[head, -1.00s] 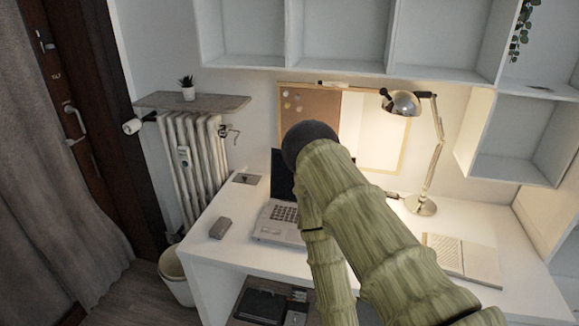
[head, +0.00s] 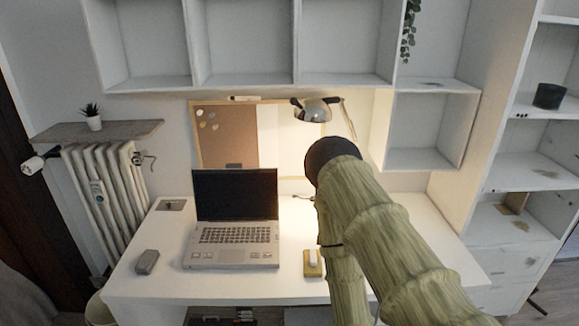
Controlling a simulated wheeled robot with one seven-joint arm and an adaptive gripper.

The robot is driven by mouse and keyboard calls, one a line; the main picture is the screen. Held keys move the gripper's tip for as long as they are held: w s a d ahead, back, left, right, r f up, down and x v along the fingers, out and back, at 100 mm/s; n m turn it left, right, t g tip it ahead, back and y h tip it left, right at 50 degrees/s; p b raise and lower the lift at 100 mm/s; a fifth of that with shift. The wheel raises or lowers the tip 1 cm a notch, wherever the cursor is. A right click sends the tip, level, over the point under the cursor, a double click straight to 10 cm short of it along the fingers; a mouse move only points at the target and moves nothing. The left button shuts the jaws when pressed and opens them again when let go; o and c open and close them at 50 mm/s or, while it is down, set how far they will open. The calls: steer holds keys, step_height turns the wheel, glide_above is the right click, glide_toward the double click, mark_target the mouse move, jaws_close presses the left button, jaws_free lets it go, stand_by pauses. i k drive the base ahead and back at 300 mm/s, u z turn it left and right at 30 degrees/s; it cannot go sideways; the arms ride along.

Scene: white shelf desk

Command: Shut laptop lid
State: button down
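A silver laptop (head: 232,252) stands on the white desk, left of the middle of the head view. Its lid (head: 236,194) is up, with the dark screen facing me, and its keyboard is in full view. My arm, with a green, wood-like surface, reaches up from the lower right. Its dark round joint is to the right of the lid, apart from it in the picture. My gripper is not visible in this view.
The white desk (head: 170,287) has a small grey box (head: 147,261) left of the laptop and a small white item on a wooden base (head: 312,262) to its right. White shelves (head: 245,45) hang above.

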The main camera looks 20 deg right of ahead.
mark_target(233, 193)
steer(key=z, duration=0.2)
steer(key=k, duration=1.05)
steer(key=u, duration=0.75)
steer(key=i, duration=1.35)
steer(key=z, duration=0.5)
